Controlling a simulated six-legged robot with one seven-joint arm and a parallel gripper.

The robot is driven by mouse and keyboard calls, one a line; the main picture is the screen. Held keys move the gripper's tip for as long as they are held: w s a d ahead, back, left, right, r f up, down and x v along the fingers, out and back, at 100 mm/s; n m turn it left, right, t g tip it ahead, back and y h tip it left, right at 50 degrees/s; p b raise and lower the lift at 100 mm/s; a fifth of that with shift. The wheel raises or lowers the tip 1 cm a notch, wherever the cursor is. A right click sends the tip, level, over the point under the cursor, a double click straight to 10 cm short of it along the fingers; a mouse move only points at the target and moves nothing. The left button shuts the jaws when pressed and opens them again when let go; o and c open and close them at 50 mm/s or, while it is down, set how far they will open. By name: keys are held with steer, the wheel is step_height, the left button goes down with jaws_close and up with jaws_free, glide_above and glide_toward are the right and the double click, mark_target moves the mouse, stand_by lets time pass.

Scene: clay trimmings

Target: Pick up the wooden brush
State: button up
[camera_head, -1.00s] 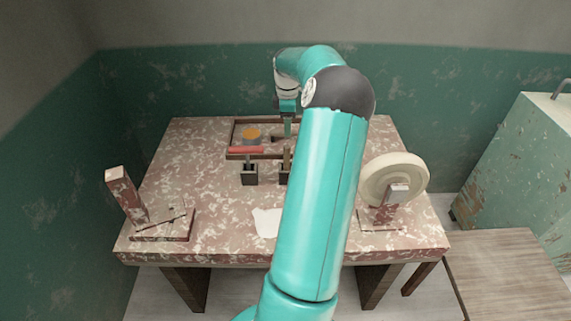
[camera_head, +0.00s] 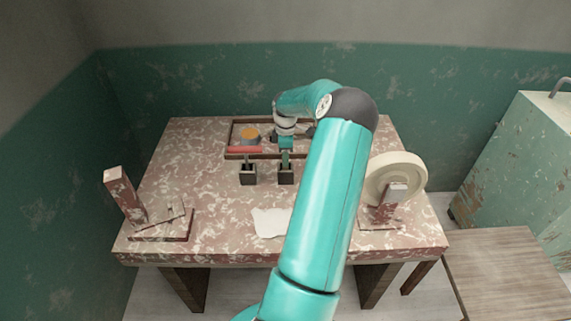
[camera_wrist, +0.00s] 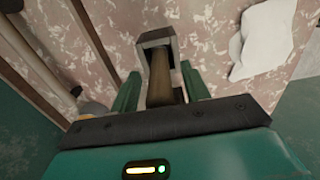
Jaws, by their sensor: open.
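The wooden brush (camera_wrist: 164,88) shows in the wrist view as a brown wooden handle standing in a small grey holder (camera_wrist: 153,43). My gripper (camera_wrist: 159,84) is open, with one green finger on each side of the handle. I cannot tell whether either finger touches it. In the head view my gripper (camera_head: 286,157) points down just above the dark holder (camera_head: 286,175) and hides most of the brush. The brush's lower end is hidden in the holder.
A second dark holder (camera_head: 248,176) with a red-handled tool (camera_head: 245,150) stands close on the left. Behind is a shallow tray (camera_head: 229,138) with an orange-topped pot (camera_head: 250,134). A pale wheel (camera_head: 395,172) stands right, a white sheet (camera_head: 270,221) lies in front.

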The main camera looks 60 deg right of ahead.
steer(key=shift+f, duration=0.15)
jaws_close()
